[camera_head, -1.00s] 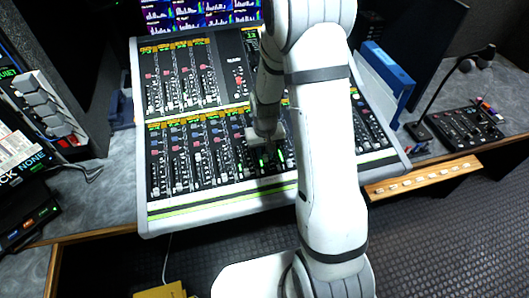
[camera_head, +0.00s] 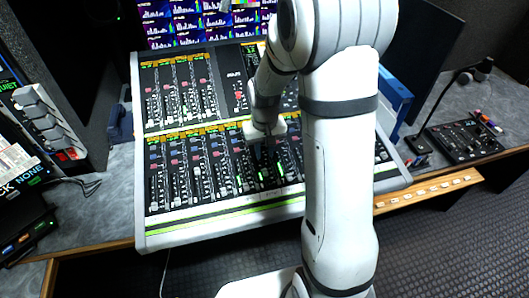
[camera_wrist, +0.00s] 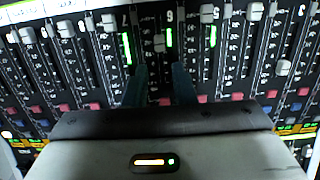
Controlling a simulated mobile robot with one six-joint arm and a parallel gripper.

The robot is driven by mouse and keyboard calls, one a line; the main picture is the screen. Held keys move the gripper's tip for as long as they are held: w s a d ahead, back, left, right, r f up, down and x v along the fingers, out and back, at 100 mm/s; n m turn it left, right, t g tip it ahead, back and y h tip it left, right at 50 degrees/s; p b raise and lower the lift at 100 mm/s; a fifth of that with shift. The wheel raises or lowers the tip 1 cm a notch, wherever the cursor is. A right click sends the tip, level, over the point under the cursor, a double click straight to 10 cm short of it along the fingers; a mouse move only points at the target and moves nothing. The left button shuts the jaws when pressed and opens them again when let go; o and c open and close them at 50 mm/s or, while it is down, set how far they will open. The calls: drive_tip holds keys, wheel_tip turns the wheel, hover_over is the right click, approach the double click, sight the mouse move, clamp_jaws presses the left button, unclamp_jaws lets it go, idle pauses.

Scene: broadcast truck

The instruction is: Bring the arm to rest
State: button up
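My gripper (camera_wrist: 160,82) is over the mixing console, its two dark fingers apart with nothing visible held between them. Fader strips, a light fader cap (camera_wrist: 159,42) and green lit bars lie beyond the fingertips in the wrist view. In the head view my gripper (camera_head: 262,152) points down over the lower fader bank of the console (camera_head: 142,190). Whether the fingertips touch the console surface I cannot tell. My arm crosses the right part of the console and hides some of it.
Monitors (camera_head: 195,25) stand behind the console. A black device (camera_head: 22,225) and switch panel (camera_head: 48,120) are at the left. Dark floor is open at the lower right.

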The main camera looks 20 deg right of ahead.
idle(0.3)
drive_tip(key=shift+s+r, duration=0.1)
drive_tip(key=shift+r, duration=0.25)
drive_tip(key=s+r+t, duration=0.3)
drive_tip(key=s+r, duration=1.3)
drive_tip(key=s, duration=0.2)
drive_tip(key=shift+s, duration=0.4)
idle(0.8)
